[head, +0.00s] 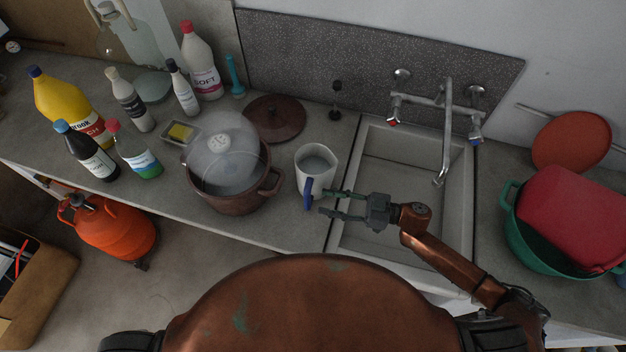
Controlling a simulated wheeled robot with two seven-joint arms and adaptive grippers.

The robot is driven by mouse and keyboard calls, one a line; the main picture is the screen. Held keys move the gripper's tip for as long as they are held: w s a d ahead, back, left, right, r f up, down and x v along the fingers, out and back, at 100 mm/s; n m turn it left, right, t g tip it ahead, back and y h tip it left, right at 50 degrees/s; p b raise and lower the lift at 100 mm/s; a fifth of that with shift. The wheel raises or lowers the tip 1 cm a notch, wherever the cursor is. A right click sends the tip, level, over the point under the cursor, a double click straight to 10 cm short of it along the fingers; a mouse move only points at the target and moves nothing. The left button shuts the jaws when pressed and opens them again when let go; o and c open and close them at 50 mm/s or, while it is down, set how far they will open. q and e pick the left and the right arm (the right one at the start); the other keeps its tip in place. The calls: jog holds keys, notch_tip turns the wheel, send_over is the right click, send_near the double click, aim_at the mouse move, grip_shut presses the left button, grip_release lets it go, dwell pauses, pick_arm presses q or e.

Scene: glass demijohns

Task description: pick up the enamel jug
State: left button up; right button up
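The enamel jug (315,166) is white with a blue handle (308,193) at its front. It stands upright on the grey counter between the brown pot and the sink. My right gripper (324,202) reaches in from the right over the sink's left edge. Its two fingers are apart and point left towards the jug's handle. One finger appears close to the handle; I cannot tell whether it touches. Nothing shows gripped between the fingers. My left gripper is not in view.
A brown pot (238,200) with a glass lid (222,146) stands left of the jug. A brown lid (274,118) lies behind. The sink (400,165) with a tap (446,130) is on the right. Several bottles crowd the left counter. A green basin (540,246) stands far right.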

aim_at(307, 199)
jog(key=x, duration=0.3)
jog(key=p+x, duration=0.1)
jog(key=x, duration=0.3)
jog(key=shift+s+r, duration=0.15)
jog(key=shift+s, duration=0.1)
jog(key=shift+d, duration=0.1)
jog(key=shift+c, duration=0.4)
grip_shut()
jog(key=shift+r, duration=0.15)
